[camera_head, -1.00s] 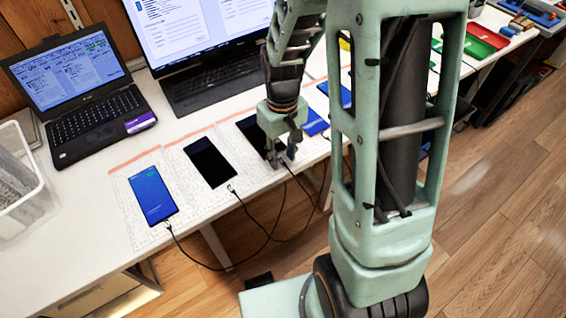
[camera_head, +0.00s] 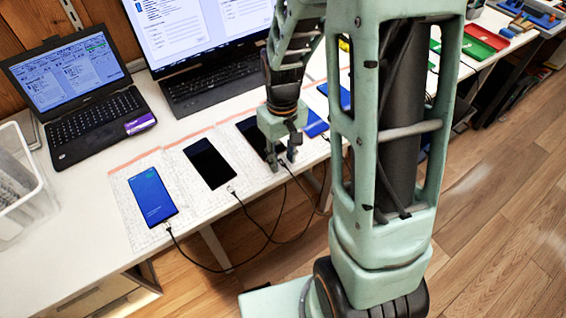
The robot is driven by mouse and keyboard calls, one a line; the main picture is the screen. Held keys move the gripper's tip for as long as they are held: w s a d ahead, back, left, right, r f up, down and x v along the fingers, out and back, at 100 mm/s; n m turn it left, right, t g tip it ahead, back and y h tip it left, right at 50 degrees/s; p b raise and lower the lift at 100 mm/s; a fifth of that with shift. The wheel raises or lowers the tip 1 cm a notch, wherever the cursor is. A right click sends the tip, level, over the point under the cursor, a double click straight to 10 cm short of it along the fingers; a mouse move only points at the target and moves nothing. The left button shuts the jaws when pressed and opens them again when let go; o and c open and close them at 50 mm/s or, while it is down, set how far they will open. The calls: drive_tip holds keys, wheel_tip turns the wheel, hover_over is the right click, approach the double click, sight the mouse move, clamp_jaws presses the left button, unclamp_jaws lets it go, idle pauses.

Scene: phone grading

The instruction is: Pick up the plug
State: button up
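Black charging cables end in small plugs at the near ends of the phones. One plug (camera_head: 231,189) is at the black-screen phone (camera_head: 209,163), and another plug (camera_head: 168,229) is at the blue-screen phone (camera_head: 152,197). My gripper (camera_head: 282,162) points down at the near end of a third, dark phone (camera_head: 250,130). Its two fingers are apart, with a gap between the tips. A cable (camera_head: 300,183) runs from just below the fingertips, and its plug is too small and too covered to make out.
The phones lie on white patterned mats on a white table (camera_head: 95,200). An open laptop (camera_head: 85,95) and a large screen (camera_head: 200,30) stand behind. A clear bin (camera_head: 20,190) is at the left, and coloured trays (camera_head: 483,38) are at the far right. Cables hang over the front edge.

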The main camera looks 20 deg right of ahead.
clamp_jaws()
drive_tip(key=shift+r, duration=0.1)
